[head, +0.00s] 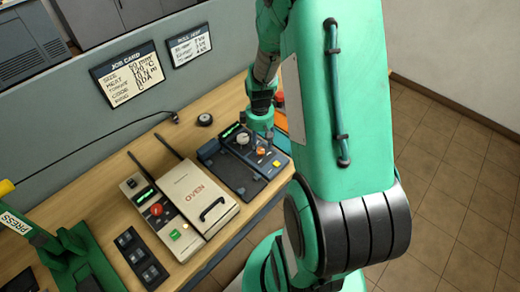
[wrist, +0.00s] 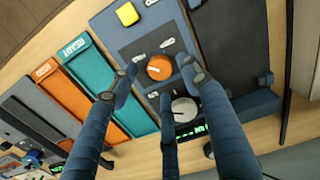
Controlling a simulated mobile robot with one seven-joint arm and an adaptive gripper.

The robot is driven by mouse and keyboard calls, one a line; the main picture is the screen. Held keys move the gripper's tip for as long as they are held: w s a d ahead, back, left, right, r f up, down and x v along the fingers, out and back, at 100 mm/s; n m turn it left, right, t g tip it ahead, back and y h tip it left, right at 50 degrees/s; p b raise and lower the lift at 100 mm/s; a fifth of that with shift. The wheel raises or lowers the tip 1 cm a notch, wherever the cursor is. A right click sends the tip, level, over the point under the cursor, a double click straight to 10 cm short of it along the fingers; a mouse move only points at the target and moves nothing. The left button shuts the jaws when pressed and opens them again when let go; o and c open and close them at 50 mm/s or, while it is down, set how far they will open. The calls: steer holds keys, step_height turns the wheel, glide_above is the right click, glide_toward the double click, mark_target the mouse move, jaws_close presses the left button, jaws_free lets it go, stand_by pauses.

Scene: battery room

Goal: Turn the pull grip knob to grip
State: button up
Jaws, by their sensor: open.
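The dark blue pull tester unit (head: 228,170) lies on the bench in the head view. It carries an orange knob (wrist: 160,67) with a pale pointer line and small white labels around it; the knob also shows in the head view (head: 261,151). I cannot read the labels. A grey-white knob (wrist: 185,109) sits beside it, near a green display. My gripper (wrist: 162,80) is open, its fingertips spread around the orange knob, with nothing held. I cannot tell whether any fingertip touches the knob. In the head view my gripper (head: 262,132) is above the unit.
A yellow button (wrist: 127,14) is on the same panel. Orange (wrist: 66,93) and teal READY (wrist: 108,85) trays lie alongside. In the head view, the cream oven unit (head: 200,195) stands left of the tester, and a green press (head: 80,255) is at lower left.

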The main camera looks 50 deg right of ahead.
mark_target(260, 152)
steer(key=shift+f, duration=1.5)
steer(key=c, duration=1.2)
